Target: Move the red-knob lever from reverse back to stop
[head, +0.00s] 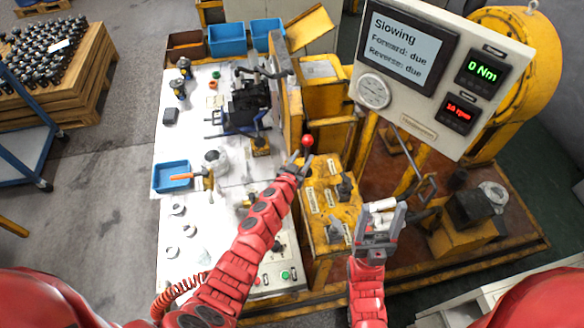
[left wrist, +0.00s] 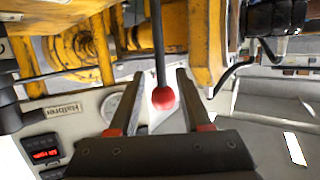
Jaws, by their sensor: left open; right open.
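The red knob (head: 307,140) tops a dark lever on the yellow test stand (head: 330,190). In the left wrist view the red knob (left wrist: 163,98) hangs on its dark rod between the two fingers, with a gap visible on both sides. My left gripper (head: 299,160) is open around the knob; it also shows in the left wrist view (left wrist: 160,95). My right gripper (head: 382,215) is open over the right part of the stand, apart from the lever.
A panel screen (head: 400,50) reads "Slowing", "Forward: due", "Reverse: due". Displays beside it read 0 Nm (head: 482,71) and 10 rpm (head: 460,110). Smaller levers (head: 345,187) stand on the yellow stand. A white table (head: 215,240) at left holds a blue tray (head: 172,177) and loose parts.

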